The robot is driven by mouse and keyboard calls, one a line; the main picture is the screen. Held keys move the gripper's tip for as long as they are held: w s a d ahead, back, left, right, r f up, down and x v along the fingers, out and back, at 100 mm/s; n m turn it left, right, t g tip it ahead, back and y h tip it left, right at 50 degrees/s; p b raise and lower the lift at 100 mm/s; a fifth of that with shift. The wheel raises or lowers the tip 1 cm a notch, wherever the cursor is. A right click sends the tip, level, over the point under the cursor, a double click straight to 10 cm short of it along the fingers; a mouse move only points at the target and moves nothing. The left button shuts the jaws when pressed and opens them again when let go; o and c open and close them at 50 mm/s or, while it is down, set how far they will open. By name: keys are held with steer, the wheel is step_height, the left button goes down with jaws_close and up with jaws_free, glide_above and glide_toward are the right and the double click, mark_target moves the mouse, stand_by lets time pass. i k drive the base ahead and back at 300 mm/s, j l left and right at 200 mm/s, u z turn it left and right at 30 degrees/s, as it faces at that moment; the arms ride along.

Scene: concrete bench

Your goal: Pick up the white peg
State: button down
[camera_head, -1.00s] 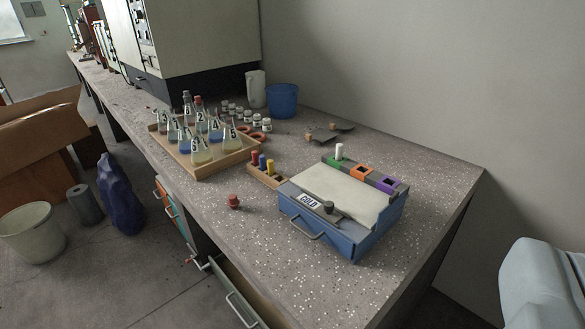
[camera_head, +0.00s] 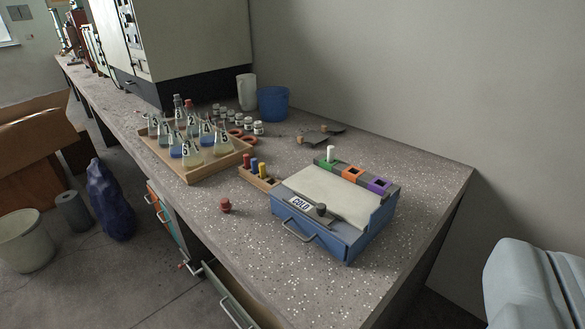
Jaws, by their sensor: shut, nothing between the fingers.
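The white peg (camera_head: 330,152) stands upright in the green-marked socket (camera_head: 326,163) at the back left of a blue box (camera_head: 337,243). The box is labelled COLD and has a pale lid, a front handle and a small dark knob. Beside the peg, the orange socket (camera_head: 362,176) and the purple socket (camera_head: 388,188) show dark, empty holes. The peg's lower end is hidden in its socket. My gripper is not in view.
Left of the box, a small wooden rack (camera_head: 252,178) holds red, blue and yellow pegs. A red knob-like piece (camera_head: 225,206) lies before it. A wooden tray (camera_head: 205,173) of flasks and a blue bucket (camera_head: 273,104) stand farther back. The bench right of the box is clear.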

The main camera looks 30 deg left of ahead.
mark_target(331, 149)
steer(key=i+j, duration=0.2)
steer(key=j, duration=0.15)
steer(key=i+j+z, duration=0.1)
steer(key=j, duration=0.2)
steer(key=i+j, duration=0.4)
steer(key=j, duration=0.3)
steer(key=i+j+z, duration=0.1)
steer(key=j, duration=0.25)
steer(key=i, duration=0.05)
